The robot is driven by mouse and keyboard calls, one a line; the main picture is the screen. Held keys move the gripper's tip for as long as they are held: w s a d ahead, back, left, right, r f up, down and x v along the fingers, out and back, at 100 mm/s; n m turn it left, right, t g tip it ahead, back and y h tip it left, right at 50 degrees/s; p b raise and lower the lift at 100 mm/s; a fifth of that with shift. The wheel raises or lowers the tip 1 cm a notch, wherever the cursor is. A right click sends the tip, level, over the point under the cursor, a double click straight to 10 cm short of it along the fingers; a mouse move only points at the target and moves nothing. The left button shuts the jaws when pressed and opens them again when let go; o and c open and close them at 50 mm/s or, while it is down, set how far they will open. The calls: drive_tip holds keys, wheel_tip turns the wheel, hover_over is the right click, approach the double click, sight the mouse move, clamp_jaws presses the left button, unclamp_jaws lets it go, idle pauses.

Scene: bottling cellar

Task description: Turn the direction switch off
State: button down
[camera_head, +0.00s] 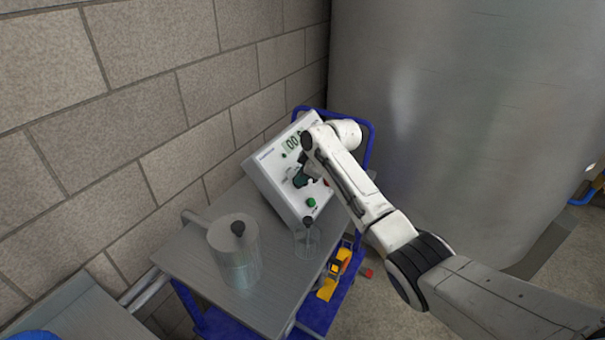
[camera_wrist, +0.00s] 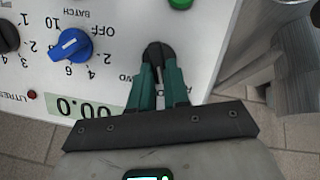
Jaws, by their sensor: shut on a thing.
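The pale control box (camera_head: 262,178) stands tilted on a trolley and shows upside down in the wrist view (camera_wrist: 118,20). My gripper (camera_wrist: 158,68) has its teal fingers closed on a black switch knob (camera_wrist: 158,50) on the panel. The lettering beside this knob is partly hidden by the fingers; "ND" shows on one side and "A" on the other. I cannot read a direction label. In the head view my gripper (camera_head: 301,178) is at the panel face, and the arm hides part of the panel.
A blue knob (camera_wrist: 70,45), a second black knob (camera_wrist: 7,36) and a green button (camera_wrist: 180,3) are near the held knob. A metal canister (camera_head: 234,252) and a clear vessel (camera_head: 307,240) stand on the trolley top (camera_head: 190,258). A large tank (camera_head: 450,110) is behind.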

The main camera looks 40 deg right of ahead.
drive_tip(key=shift+w+d+f+m+g+y, duration=0.1)
drive_tip(key=shift+m+g+y, duration=0.1)
drive_tip(key=shift+m, duration=0.65)
drive_tip(key=shift+d+m+g+y, duration=0.1)
drive_tip(key=shift+m+y, duration=0.1)
drive_tip(key=shift+m, duration=0.65)
drive_tip(key=c, duration=1.1)
unclamp_jaws()
drive_tip(key=v, duration=1)
drive_tip(key=shift+r, duration=0.3)
drive_tip(key=shift+s+d+f, duration=0.1)
drive_tip(key=shift+s+d, duration=0.05)
drive_tip(key=shift+s, duration=0.05)
